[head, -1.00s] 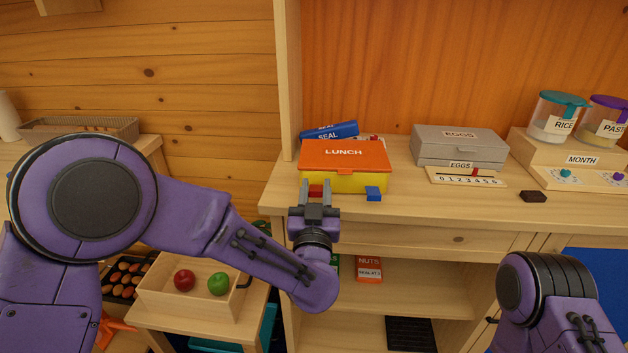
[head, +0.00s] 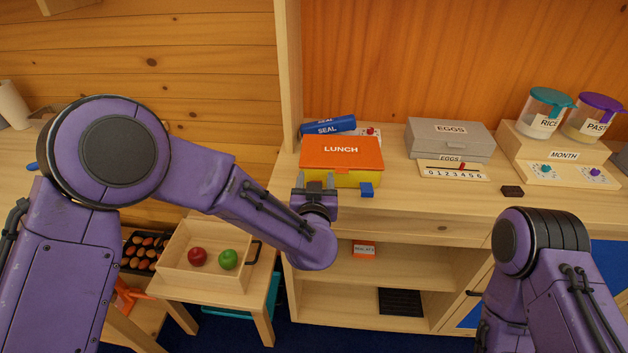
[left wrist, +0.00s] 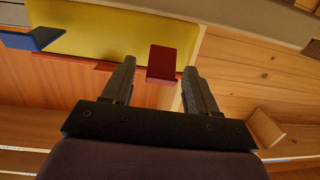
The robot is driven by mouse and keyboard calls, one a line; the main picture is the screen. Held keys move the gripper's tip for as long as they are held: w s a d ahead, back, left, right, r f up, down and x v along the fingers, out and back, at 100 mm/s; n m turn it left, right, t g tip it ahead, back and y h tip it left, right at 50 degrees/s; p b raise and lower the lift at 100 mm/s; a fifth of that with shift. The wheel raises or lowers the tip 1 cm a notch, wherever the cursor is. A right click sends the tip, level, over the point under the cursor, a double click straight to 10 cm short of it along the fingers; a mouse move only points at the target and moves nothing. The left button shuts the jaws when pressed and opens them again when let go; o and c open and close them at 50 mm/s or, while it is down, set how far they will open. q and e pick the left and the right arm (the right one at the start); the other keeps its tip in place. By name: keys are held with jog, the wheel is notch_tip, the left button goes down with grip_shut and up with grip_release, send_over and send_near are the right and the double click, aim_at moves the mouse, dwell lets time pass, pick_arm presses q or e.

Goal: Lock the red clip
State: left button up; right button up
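The lunch box has an orange lid (head: 341,152) marked LUNCH and a yellow body (head: 345,180); it stands near the counter's front edge. In the left wrist view the red clip (left wrist: 173,64) sticks out from the yellow wall (left wrist: 110,30), between the tips of my open left gripper (left wrist: 159,78). Gaps show on both sides of the clip. In the head view my left gripper (head: 314,183) is at the box's front and hides the red clip. The blue clip (head: 367,189) stands out at the box's front right. My right gripper is out of view.
A blue SEAL packet (head: 328,127) lies behind the box. A grey egg box (head: 450,138), a number slider (head: 453,172) and a dark block (head: 512,191) are to the right. A wooden tray (head: 205,262) with two apples stands low on the left.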

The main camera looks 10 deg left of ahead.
pick_arm(q)
jog(key=s+r+b, duration=0.1)
jog(key=s, duration=0.9)
jog(key=shift+s+d+b, duration=0.2)
jog(key=shift+d+b, duration=0.1)
jog(key=shift+b, duration=0.05)
